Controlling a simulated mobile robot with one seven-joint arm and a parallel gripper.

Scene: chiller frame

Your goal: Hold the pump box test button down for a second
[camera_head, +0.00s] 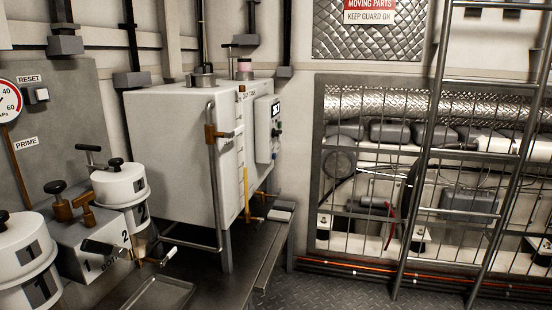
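A light grey control box (264,130), which looks like the pump box, is fixed to the right-hand side of the white tank (175,150). It is seen at a steep angle. It has a small dark display (276,108) near its top and small buttons or lamps, one greenish, along its face. I cannot read any marking there, so I cannot tell which one is the test button. My gripper is not in view, and nothing is touching the box.
A brass-handled pipe (214,170) stands in front of the tank. White numbered canisters (122,185) and black-knobbed valves fill the left. A ladder (424,150) crosses the caged machinery (370,165) on the right. Dark floor (330,290) shows clear at bottom centre.

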